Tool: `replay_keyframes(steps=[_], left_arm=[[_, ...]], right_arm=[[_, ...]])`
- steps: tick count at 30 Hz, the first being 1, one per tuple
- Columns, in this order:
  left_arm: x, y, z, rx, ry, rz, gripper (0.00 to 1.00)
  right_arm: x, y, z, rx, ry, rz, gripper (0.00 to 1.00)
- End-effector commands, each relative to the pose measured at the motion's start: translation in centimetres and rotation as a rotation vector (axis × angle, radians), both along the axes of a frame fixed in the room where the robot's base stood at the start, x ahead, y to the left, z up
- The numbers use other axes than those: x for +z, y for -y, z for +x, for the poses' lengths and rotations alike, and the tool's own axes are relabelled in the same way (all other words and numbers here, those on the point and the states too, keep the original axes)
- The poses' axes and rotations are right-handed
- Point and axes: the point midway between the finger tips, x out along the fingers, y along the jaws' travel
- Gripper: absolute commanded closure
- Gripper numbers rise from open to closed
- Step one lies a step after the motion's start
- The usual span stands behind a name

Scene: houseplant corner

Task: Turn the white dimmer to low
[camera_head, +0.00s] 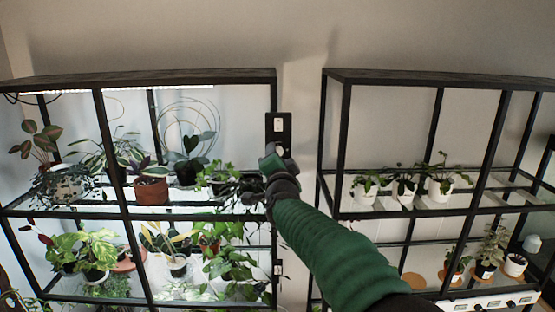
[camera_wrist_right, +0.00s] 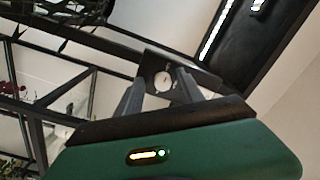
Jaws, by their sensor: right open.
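The white dimmer (camera_wrist_right: 163,81) is a round white knob on a dark plate in the right wrist view. My right gripper (camera_wrist_right: 160,76) is open, with one grey finger on each side of the knob. I cannot tell whether the fingers touch it. In the head view my right gripper (camera_head: 271,160) is at the post between the two shelf units, and the knob is not distinguishable there. Just above it is a black plate with a white switch (camera_head: 278,125). The knob's setting cannot be read. My left gripper is not in view.
A black-framed shelf (camera_head: 185,76) with lit plants stands on the left, its leaves close to my right gripper. Another black-framed shelf (camera_head: 440,77) with potted plants stands on the right. A smaller plate (camera_head: 278,269) is lower on the left shelf's post. A narrow wall gap separates the shelves.

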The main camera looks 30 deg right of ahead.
Motion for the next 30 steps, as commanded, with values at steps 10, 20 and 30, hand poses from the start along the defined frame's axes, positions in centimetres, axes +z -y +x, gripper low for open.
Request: replay_keyframes(steps=[10, 20, 30], left_arm=[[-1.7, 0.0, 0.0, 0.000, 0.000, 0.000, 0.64], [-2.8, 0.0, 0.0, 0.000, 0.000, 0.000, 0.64], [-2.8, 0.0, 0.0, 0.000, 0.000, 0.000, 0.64]], right_arm=[[-0.2, -2.5, -4.4, 0.002, 0.006, 0.000, 0.55], [-0.6, -7.1, -12.2, 0.002, 0.001, 0.000, 0.55], [-0.8, -8.3, -14.4, 0.000, -0.004, 0.000, 0.55]])
